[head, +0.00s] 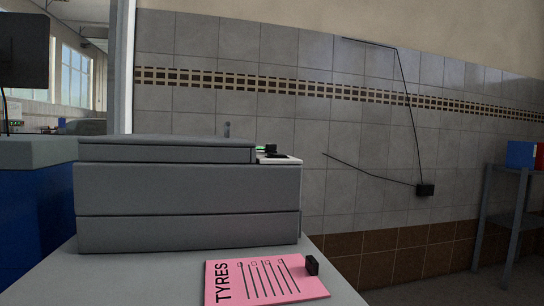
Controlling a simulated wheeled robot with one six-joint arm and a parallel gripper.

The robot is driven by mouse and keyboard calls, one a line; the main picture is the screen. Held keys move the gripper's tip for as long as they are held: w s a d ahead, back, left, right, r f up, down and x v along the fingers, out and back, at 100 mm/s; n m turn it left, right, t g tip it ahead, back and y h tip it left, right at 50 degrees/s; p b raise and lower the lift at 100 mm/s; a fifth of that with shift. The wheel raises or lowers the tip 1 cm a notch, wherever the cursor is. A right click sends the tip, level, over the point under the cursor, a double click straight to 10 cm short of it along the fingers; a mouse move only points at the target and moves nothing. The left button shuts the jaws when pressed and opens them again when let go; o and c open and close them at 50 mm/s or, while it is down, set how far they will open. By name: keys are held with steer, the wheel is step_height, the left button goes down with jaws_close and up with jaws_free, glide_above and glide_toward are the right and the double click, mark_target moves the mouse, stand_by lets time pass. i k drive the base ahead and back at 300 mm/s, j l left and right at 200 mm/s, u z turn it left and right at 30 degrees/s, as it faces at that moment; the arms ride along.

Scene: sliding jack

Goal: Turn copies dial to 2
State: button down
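A grey copier (190,190) stands on a light grey table top (150,272), left of centre, with its flat lid (165,148) down. At the right end of its top is a small white control panel (277,158) with a green lit strip. A small black knob (271,149), which looks like the copies dial, stands up from this panel. The panel is seen almost edge-on, so I cannot read any numbers or the dial's setting. My gripper does not show in the view, and nothing visible touches the knob.
A pink "TYRES" card (262,280) lies before the copier with a small black block (312,265) at its right edge. A black box (425,190) with cables is on the tiled wall. A grey rack (515,200) stands far right. Open space lies right of the table.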

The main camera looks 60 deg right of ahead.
mark_target(270, 148)
steer(key=k+l+z, duration=0.25)
steer(key=k+l, duration=0.4)
steer(key=i+l+z, duration=0.1)
steer(key=l, duration=0.25)
steer(key=i+l, duration=0.1)
steer(key=l, duration=0.25)
steer(key=l+z, duration=0.15)
steer(key=l, duration=0.2)
steer(key=i+l, duration=0.2)
steer(key=l, duration=0.15)
steer(key=i+l+z, duration=0.1)
steer(key=i+l, duration=0.3)
steer(key=i+l+u, duration=0.25)
steer(key=l+u, duration=0.25)
steer(key=l, duration=0.2)
steer(key=i, duration=0.05)
